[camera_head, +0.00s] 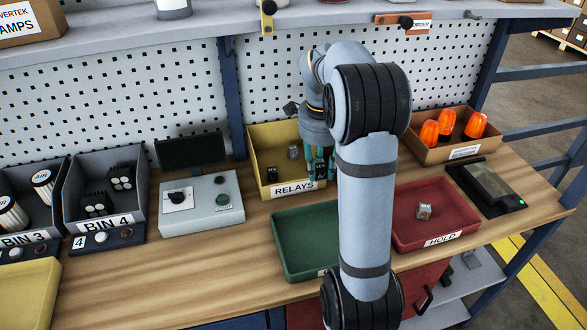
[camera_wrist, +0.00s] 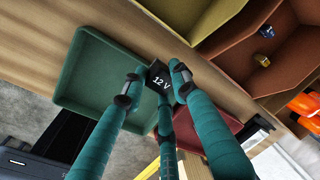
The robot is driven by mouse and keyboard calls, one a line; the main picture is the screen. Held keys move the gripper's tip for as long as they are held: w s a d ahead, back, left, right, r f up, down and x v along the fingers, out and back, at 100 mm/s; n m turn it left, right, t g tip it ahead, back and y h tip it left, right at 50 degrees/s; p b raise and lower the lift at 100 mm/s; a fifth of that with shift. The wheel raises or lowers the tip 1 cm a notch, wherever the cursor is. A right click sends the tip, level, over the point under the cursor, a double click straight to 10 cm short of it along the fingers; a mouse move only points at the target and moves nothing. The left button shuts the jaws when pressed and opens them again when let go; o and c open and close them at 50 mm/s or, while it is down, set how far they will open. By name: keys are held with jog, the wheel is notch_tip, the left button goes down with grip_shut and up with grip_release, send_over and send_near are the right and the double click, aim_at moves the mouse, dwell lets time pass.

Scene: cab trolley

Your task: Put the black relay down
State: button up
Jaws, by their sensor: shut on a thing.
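My gripper (camera_wrist: 157,82) is shut on the black relay (camera_wrist: 161,84), a small dark cube marked "12 V". In the wrist view the relay sits between the teal fingertips, with the green tray (camera_wrist: 75,75) behind and to the left. In the head view my gripper (camera_head: 319,172) is by the right end of the yellow RELAYS bin (camera_head: 254,140). The held relay cannot be made out there.
The green tray (camera_head: 290,276) looks empty where visible; my arm hides its right side. The red HOLD tray (camera_head: 462,222) holds a small grey cube (camera_head: 424,211). A brown bin (camera_head: 420,147) holds orange beacons. A grey control box (camera_head: 203,205) stands left. Wood (camera_head: 180,270) is bare at front left.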

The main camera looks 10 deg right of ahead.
jog(key=w+f+p, duration=0.1)
jog(key=w+f, duration=0.1)
jog(key=w, duration=0.1)
jog(key=w+f+p, duration=0.1)
jog(key=w+f, duration=0.1)
jog(key=w, duration=0.2)
jog(key=w+a+f+p, duration=0.1)
jog(key=w+f+p, duration=0.1)
jog(key=w, duration=0.1)
jog(key=shift+w+a+f, duration=0.1)
jog(key=shift+w, duration=0.05)
jog(key=shift+w+f, duration=0.1)
jog(key=shift+f, duration=0.05)
jog(key=shift+f+p, duration=0.6)
jog(key=shift+f, duration=1.35)
jog(key=shift+f, duration=0.15)
jog(key=o, duration=1)
jog(key=shift+o, duration=0.5)
